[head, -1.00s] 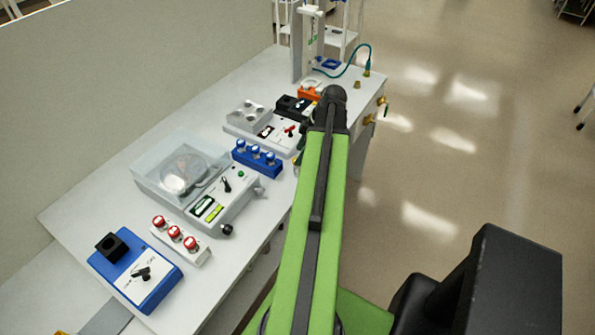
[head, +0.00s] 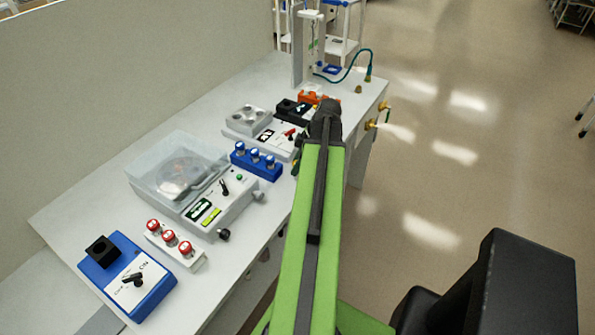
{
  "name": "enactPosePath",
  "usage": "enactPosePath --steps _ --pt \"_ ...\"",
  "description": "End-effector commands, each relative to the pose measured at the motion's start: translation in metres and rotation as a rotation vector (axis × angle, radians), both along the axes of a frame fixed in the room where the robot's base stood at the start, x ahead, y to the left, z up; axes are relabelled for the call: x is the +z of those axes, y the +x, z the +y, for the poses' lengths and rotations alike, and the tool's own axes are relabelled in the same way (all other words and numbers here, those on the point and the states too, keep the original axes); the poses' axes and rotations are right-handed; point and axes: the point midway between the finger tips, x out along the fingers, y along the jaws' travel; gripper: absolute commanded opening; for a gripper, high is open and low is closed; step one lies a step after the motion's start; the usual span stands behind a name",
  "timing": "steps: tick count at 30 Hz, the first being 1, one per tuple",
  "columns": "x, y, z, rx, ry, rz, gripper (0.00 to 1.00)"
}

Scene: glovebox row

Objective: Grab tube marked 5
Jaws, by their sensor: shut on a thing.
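My arm reaches over the bench's right edge, and its dark wrist joint covers most of my gripper (head: 297,160). Only a small dark edge of the gripper shows left of the arm. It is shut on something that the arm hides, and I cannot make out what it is. No number is readable on any tube.
A blue device with a knob (head: 130,285) sits at the near left. A clear-lidded centrifuge-like device (head: 180,175) stands mid-bench. Behind are a grey block device (head: 247,118), an orange rack (head: 318,95) and a white stand (head: 299,50). The floor on the right (head: 450,190) is open.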

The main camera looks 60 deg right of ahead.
Motion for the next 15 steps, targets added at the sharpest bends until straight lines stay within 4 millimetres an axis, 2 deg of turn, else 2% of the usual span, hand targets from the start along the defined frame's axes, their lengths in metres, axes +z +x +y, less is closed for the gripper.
enactPosePath --steps 8,15 --pt "0.002 0.0 0.0 -0.001 0.0 0.0 0.0" --pt "0.025 -0.001 0.0 -0.001 0.0 0.0 0.0"
